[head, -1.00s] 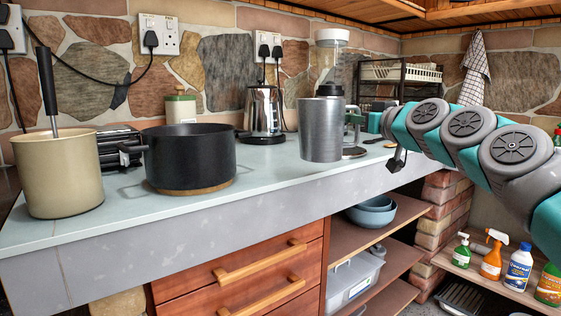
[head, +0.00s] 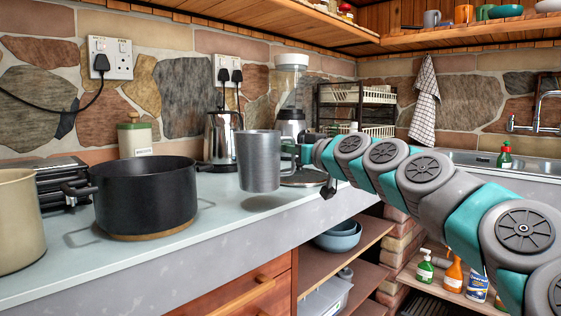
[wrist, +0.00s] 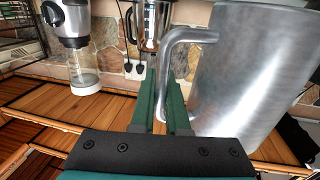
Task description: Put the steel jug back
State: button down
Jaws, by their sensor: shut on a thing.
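The steel jug (head: 259,162) is a plain grey metal cylinder with a side handle. It is upright just above the pale worktop (head: 228,215), with a shadow below it. My gripper (head: 297,153) is at its right side, shut on the handle. In the wrist view, which looks upside down, the green fingers (wrist: 163,92) close around the handle and the jug's body (wrist: 250,80) fills the right side. The exact finger contact is partly hidden in the head view.
A black pot (head: 146,200) and a cream pot (head: 18,225) stand left of the jug. A kettle (head: 220,138) and a blender (head: 291,90) stand behind it. A dish rack (head: 357,108) is at the back right. Bare worktop lies between black pot and jug.

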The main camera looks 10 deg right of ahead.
jog(key=w+p, duration=0.1)
jog(key=w, duration=0.7)
jog(key=shift+w+f, duration=0.25)
jog(key=shift+f, duration=0.2)
jog(key=shift+a+f+p, duration=0.1)
jog(key=shift+f+p, duration=0.2)
jog(key=shift+f, duration=1.4)
jog(key=shift+f+b, duration=0.25)
jog(key=shift+b, duration=0.05)
jog(key=c, duration=0.9)
grip_release()
jog(key=shift+r, duration=0.15)
jog(key=shift+r+p, duration=0.2)
jog(key=shift+p, duration=0.2)
jog(key=b+v, duration=0.2)
jog(key=v, duration=1)
jog(key=shift+f+b, duration=0.15)
jog(key=shift+b, duration=0.15)
